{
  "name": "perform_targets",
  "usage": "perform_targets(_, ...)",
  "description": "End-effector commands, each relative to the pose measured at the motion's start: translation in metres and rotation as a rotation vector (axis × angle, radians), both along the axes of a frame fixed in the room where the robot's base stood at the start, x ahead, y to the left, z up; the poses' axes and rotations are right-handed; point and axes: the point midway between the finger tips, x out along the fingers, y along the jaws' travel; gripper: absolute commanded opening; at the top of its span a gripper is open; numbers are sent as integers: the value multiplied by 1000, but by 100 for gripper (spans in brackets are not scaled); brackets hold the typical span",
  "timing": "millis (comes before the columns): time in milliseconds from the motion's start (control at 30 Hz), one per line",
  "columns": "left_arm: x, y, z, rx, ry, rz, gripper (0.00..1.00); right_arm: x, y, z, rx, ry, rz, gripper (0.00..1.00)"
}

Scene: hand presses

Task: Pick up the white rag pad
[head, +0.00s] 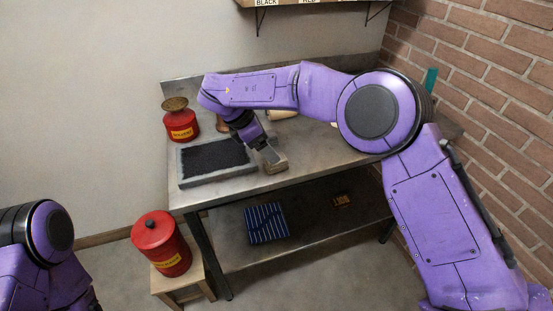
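A small pale beige block-like pad (276,167) lies on the metal workbench near its front edge, just right of the dark tray. It may be the white rag pad; I cannot tell for sure. My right gripper (270,154) reaches down from the purple arm and its grey fingers are at the top of this pad, partly covering it. I cannot tell whether the fingers are open or shut on it. My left gripper is out of view; only part of the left arm shows at the lower left.
A framed black tray (215,158) and a red can with a brass top (181,124) stand on the left of the workbench (205,194). A pale roll (284,114) lies behind my arm. A red bin (162,243) stands on a stool. The lower shelf holds a striped blue cloth (266,223).

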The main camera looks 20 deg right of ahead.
Motion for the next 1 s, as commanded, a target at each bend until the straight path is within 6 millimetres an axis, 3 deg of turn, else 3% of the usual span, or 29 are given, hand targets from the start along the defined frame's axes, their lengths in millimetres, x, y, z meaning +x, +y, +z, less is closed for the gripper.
perform_targets(333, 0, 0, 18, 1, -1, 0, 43, -7, -27, -45, 0, 3, -1, 81)
perform_targets(567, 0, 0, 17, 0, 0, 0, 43, -6, -29, -50, 1, 0, -1, 81)
perform_targets(600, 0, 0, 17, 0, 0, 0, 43, -6, -29, -50, 1, 0, -1, 78)
perform_targets(767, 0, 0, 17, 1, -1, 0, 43, -6, -29, -50, 0, 0, -1, 26)
perform_targets(1000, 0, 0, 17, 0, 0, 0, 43, -6, -29, -50, 0, 0, -1, 23)
